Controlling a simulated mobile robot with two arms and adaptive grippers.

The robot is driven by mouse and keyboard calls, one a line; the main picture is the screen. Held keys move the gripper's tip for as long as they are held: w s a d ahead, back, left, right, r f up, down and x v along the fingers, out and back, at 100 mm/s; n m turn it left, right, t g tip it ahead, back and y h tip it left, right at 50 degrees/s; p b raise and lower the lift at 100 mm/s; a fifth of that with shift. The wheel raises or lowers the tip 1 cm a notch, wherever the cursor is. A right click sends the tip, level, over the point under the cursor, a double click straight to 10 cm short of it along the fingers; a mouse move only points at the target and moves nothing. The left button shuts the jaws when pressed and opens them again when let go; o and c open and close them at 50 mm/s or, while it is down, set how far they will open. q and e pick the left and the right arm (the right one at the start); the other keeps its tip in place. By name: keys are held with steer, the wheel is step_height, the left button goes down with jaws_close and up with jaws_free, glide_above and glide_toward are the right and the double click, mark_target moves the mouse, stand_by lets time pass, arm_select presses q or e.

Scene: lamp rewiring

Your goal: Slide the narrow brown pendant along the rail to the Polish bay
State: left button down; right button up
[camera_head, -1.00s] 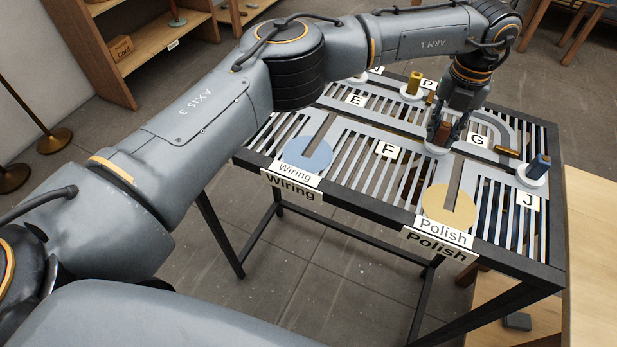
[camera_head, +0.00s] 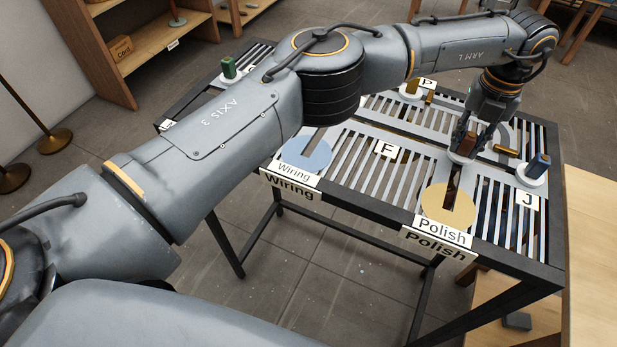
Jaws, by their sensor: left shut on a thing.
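The narrow brown pendant (camera_head: 467,145) stands upright on a white disc (camera_head: 459,158) on the slotted rail table. My left gripper (camera_head: 468,138) is shut on it from above, and its fingers partly hide it. The pendant is at the far end of the dark slot that leads down to the Polish bay (camera_head: 435,206). That bay is a round tan patch at the table's front edge, with Polish labels, and nothing stands on it. My right gripper is not in view.
The blue Wiring bay (camera_head: 300,155) is empty. My left arm covers part of the table.

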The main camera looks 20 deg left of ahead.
arm_select(q)
steer(key=s+b, duration=0.1)
steer(key=s, duration=0.4)
steer(key=shift+s+a+f, duration=0.1)
steer(key=shift+s+a, duration=0.05)
steer(key=shift+s, duration=0.05)
steer(key=s+b, duration=0.3)
steer(key=s, duration=0.5)
steer(key=shift+a, duration=0.1)
steer(key=c, duration=1)
jaws_free()
steer(key=shift+c, duration=0.2)
